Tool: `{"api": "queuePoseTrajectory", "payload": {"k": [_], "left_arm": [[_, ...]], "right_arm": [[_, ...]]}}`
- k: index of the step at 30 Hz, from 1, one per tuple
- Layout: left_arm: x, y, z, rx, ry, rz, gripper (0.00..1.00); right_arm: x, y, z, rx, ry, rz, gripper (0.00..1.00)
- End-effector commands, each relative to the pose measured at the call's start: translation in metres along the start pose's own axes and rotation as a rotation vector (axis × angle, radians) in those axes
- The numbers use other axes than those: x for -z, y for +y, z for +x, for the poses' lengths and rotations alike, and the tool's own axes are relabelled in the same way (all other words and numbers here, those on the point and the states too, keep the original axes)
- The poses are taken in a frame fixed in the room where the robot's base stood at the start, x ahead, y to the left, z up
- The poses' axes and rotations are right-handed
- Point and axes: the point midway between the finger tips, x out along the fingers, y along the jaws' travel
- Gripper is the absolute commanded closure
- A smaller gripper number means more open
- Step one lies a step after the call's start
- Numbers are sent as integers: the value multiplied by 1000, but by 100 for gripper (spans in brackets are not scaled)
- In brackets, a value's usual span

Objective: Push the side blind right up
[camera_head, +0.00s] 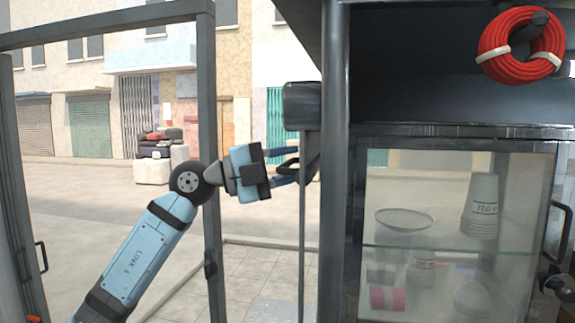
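The side blind shows edge-on beside the dark post, with a dark rounded housing (303,106) at its upper part and a thin vertical edge (302,245) running down below it. I cannot tell how far up the blind is. A black loop handle (288,163) sticks out to the left from it. My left gripper (292,167) comes in from the left, with its two blue fingers apart, one above and one below the handle. I cannot tell whether they touch it. My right gripper is not in view.
A dark post (337,200) stands just right of the blind. A glass cabinet (455,245) with cups and a dish fills the right side. A red hose coil (520,45) hangs above it. A dark door frame (208,110) stands behind my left arm. Open street lies beyond.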

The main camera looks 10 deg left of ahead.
Motion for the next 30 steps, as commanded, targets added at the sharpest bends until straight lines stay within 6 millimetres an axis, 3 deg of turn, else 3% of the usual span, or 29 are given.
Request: {"api": "queuePoseTrajectory", "payload": {"k": [7, 11, 24, 30], "left_arm": [[0, 1, -2, -1, -1, 0, 62], [-1, 3, -15, -2, -3, 0, 62], [-1, 4, -109, -2, -3, 1, 62], [0, 2, -133, -2, -1, 0, 62]], "right_arm": [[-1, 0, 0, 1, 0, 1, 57], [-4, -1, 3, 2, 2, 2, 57], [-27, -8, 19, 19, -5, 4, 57], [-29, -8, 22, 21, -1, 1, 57]]}}
